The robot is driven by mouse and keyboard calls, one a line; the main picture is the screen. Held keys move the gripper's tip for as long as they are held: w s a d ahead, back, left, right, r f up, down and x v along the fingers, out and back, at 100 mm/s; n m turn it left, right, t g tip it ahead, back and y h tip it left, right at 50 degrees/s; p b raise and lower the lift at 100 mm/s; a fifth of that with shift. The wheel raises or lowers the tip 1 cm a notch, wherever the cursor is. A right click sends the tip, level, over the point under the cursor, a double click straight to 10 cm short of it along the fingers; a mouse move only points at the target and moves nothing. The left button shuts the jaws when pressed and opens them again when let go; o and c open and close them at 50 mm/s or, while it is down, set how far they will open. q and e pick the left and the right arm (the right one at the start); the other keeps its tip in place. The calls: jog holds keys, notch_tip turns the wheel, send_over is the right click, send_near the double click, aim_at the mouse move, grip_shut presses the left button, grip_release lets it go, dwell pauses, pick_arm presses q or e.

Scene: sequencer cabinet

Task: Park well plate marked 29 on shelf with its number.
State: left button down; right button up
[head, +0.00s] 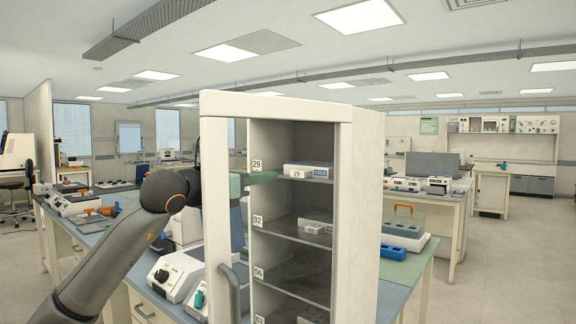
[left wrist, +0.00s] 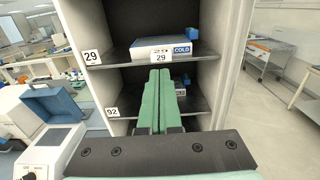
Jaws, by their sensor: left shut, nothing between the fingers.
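The well plate marked 29 (head: 306,171) is a white, low block with a blue COLD label. It lies on the top shelf of the open cabinet, the shelf with the tag 29 (head: 257,165). In the left wrist view the plate (left wrist: 148,53) rests on that shelf (left wrist: 112,57), its 29 label facing out. My left gripper (head: 274,177) has green fingers, shut and empty, pointing into the cabinet. In the left wrist view its fingertips (left wrist: 159,74) are just in front of and below the plate's front, apparently apart from it. My right gripper is not in view.
A similar plate (head: 315,222) lies on the shelf tagged 92 (head: 257,221), partly hidden by my fingers in the left wrist view. More tagged shelves lie below. The cabinet's white frame (head: 212,150) and door handle (head: 229,292) stand close to my arm.

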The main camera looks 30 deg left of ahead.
pick_arm(q)
jog(key=w+p, duration=0.2)
jog(key=w, duration=0.5)
jog(key=shift+w+d+p, duration=0.25)
jog(key=shift+p, duration=0.1)
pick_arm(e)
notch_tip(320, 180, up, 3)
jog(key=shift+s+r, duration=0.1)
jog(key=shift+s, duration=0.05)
